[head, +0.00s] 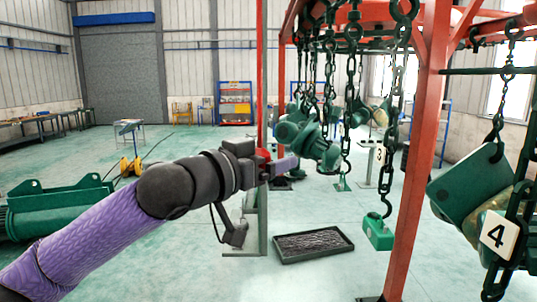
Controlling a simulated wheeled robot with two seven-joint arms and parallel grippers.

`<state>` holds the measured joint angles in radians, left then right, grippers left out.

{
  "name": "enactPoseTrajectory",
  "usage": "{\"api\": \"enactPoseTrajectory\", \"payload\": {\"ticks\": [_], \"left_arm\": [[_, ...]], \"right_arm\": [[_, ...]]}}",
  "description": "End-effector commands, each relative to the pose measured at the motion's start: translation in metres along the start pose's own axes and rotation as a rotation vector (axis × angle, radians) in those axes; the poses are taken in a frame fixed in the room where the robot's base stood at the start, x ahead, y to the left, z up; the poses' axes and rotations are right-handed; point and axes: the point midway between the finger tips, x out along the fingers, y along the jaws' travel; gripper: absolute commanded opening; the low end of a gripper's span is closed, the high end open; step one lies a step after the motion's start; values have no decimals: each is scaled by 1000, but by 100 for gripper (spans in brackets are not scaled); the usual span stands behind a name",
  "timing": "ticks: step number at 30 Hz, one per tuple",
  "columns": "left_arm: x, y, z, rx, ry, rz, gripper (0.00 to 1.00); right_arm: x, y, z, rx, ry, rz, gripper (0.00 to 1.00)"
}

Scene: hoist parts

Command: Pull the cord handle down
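No part is plainly marked as the cord handle. The nearest candidate is a green block (378,234) hanging from a hook on a dark chain, right of centre and above the floor; whether it is the handle I cannot tell. My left gripper (284,166) is at the end of the purple arm, left of this block and higher in the picture, apart from it. Its fingers point right, in front of the red post and near a green hoist body (308,138). I cannot tell whether they are open or touch anything. My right gripper is out of view.
A red frame post (415,150) stands right of the green block. Several chains (352,90) hang from the red overhead frame. A black tray (313,244) lies on the floor. Green hoist parts with a "4" plate (498,235) hang at far right. Open floor lies at left centre.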

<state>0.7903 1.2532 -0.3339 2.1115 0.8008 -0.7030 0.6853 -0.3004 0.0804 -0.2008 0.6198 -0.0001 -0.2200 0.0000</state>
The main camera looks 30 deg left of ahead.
Motion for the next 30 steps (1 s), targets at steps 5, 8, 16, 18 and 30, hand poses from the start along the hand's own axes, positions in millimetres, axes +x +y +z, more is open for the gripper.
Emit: {"api": "enactPoseTrajectory", "payload": {"ticks": [5, 8, 16, 18, 30], "left_arm": [[0, 0, 0, 0, 0, 0, 49], [0, 0, 0, 0, 0, 0, 28], [0, 0, 0, 0, 0, 0, 0], [0, 0, 0, 0, 0, 0, 0], [0, 0, 41, -1, 0, -1, 0]], "right_arm": [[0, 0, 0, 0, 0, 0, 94], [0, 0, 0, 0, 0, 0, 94], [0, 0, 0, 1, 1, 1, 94], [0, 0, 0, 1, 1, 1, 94], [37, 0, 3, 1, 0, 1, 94]]}}
